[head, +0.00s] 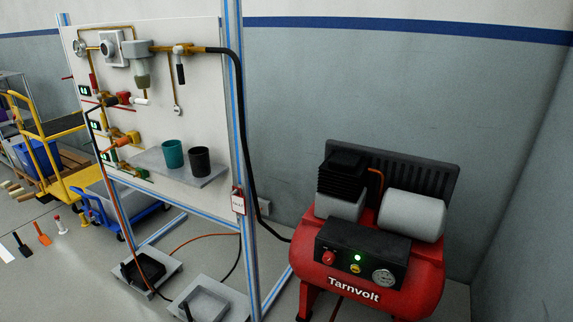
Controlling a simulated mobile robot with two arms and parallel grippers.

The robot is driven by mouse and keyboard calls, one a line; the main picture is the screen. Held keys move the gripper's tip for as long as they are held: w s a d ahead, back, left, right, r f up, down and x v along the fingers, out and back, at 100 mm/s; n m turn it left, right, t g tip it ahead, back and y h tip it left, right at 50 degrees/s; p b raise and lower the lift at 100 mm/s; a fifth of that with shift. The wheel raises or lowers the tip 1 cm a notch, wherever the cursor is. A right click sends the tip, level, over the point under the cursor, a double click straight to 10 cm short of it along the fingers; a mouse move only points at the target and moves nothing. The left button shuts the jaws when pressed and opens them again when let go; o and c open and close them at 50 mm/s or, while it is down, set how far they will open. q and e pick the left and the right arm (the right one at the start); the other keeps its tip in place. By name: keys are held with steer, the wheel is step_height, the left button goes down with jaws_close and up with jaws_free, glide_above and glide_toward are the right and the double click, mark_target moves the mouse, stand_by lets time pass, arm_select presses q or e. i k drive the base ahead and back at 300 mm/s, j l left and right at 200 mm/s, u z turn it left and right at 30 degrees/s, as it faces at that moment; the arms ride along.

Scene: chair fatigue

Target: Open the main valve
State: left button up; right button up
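A white upright panel in a blue-edged metal frame carries brass pipework and fittings. Near its upper right, where a black hose (241,95) joins the brass pipe, sits a brass valve (180,49), which looks like the main valve. Its dark lever (180,72) hangs straight down, across the line of the pipe. To its left are a grey regulator unit (113,48) and a filter bowl (141,72). A pressure gauge (79,47) sits at the upper left. Neither of my grippers shows.
A red compressor (375,262) with a lit green button stands on the floor at the right. A teal cup (172,154) and a black cup (200,161) stand on the panel's grey shelf (213,174). Two pedals lie below. A yellow trolley (66,190) is at left.

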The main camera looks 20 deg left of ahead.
mark_target(180, 68)
steer(key=u, duration=1.35)
